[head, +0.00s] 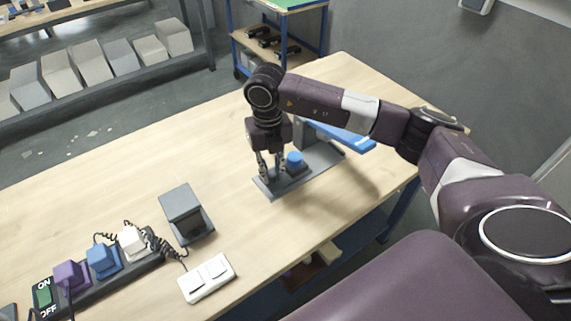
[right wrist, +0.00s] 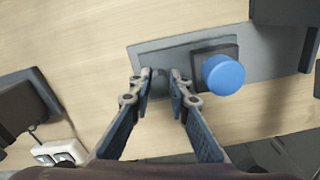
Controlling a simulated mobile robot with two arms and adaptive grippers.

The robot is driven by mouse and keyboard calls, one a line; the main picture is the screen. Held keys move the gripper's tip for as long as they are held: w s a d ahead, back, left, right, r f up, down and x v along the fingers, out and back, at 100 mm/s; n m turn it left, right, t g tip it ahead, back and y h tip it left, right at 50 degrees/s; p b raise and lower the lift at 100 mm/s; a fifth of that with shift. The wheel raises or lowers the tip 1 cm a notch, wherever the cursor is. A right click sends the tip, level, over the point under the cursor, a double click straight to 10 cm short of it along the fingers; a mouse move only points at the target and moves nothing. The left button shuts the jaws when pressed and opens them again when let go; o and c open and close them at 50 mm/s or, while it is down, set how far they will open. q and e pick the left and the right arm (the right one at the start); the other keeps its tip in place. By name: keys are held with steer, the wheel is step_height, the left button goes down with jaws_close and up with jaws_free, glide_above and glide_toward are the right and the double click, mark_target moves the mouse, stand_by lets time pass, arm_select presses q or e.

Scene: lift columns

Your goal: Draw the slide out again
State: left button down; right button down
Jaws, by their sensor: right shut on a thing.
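A grey base plate (head: 271,187) lies on the wooden table, with a blue round knob (head: 295,158) on a dark block. In the right wrist view the knob (right wrist: 223,75) is just right of my fingers. My right gripper (head: 272,178) points down at the plate's near-left end. In the right wrist view its fingertips (right wrist: 160,78) are shut on a small grey piece of the slide, mostly hidden between them. A blue bar (head: 350,138) sticks out behind my right arm, and its link to the plate is partly hidden. My left gripper is not in view.
A grey box-like stand (head: 182,205), a white double switch (head: 206,278) and a power strip (head: 100,281) with coloured plugs and cables are at the table's left front.

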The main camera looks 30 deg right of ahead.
steer(key=shift+a, duration=0.1)
steer(key=c, duration=2.1)
jaws_free()
steer(key=shift+a, duration=0.2)
steer(key=shift+r, duration=0.25)
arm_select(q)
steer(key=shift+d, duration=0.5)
arm_select(e)
step_height(320, 180, up, 12)
steer(key=shift+f, duration=0.25)
